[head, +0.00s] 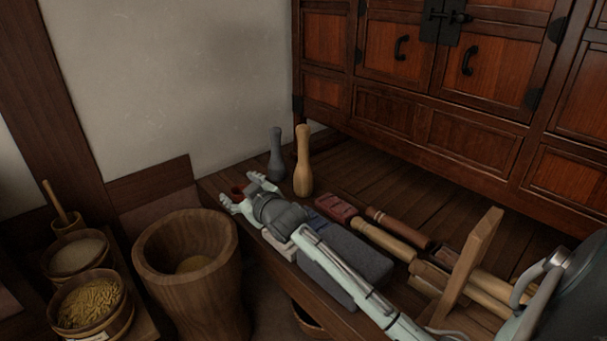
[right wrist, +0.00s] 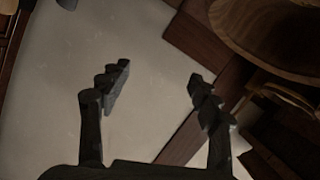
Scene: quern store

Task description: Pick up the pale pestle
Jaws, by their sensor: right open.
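The pale pestle (head: 303,168) is tan wood with a narrow waist and stands upright on the dark plank shelf near the wall. A grey pestle (head: 276,158) of similar shape stands upright just left of it. My right gripper (head: 241,191) is open, left of both pestles and apart from the pale one, its fingers pointing toward the wall. The pale pestle is not recognisable there. My left gripper is not in view.
A grey stone block (head: 345,262) lies under my right forearm. Wooden-handled tools (head: 385,236) lie to the right. A cabinet (head: 450,90) stands behind.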

